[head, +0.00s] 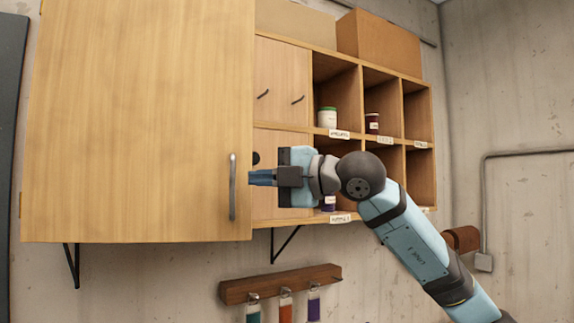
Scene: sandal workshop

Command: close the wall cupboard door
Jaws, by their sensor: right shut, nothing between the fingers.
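The wall cupboard door (140,110) is a large light-wood panel filling the left of the head view. A vertical grey bar handle (233,187) is near its right edge. A hinge shows at its lower left edge. My left gripper is not in view.
A wooden shelf unit (434,130) with small doors and open cubbies is behind my right gripper, holding a few jars. A cardboard-coloured box (380,42) is on top. Below, a wooden rack (280,284) holds several coloured tools. A conduit (530,152) runs along the right wall.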

